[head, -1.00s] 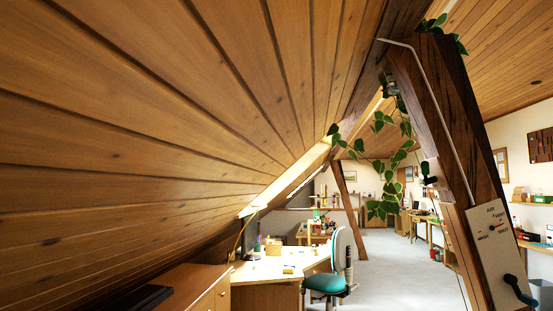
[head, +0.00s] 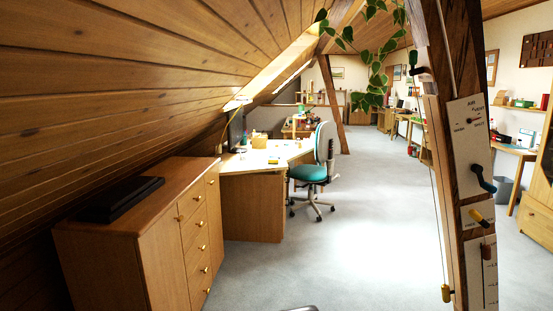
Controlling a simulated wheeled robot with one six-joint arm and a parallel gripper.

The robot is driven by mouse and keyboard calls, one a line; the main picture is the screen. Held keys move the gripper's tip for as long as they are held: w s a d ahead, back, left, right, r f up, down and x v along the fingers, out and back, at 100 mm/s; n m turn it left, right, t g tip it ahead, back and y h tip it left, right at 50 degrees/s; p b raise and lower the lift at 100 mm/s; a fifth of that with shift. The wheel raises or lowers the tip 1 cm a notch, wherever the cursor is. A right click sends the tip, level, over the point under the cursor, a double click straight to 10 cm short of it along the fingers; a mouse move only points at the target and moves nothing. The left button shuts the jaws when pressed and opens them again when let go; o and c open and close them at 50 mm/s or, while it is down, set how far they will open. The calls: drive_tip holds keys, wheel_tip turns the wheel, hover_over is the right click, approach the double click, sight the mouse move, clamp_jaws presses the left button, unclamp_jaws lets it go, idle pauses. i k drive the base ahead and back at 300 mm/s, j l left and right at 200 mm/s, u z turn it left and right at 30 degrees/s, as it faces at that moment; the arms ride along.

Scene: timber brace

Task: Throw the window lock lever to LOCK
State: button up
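A dark timber brace (head: 466,154) stands at the right of the head view and carries several controls. A short yellow-ended lever (head: 481,217) sits on a small light plate, angled down to the right. This may be the window lock lever, but no LOCK lettering is readable. Above it, a pale panel (head: 467,145) has a pointer dial with small lettering. A dark blue crank handle (head: 484,180) hangs at that panel's lower edge. Below, a brown knob (head: 488,251) sits on a scaled plate (head: 476,290). My gripper cannot be made out.
A wooden drawer cabinet (head: 140,240) with a black flat case (head: 120,198) stands left. Behind are a desk (head: 253,205) and a teal chair (head: 310,173). The grey floor (head: 350,240) before the brace is open.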

sight(474, 213)
drive_tip(key=z, duration=1.65)
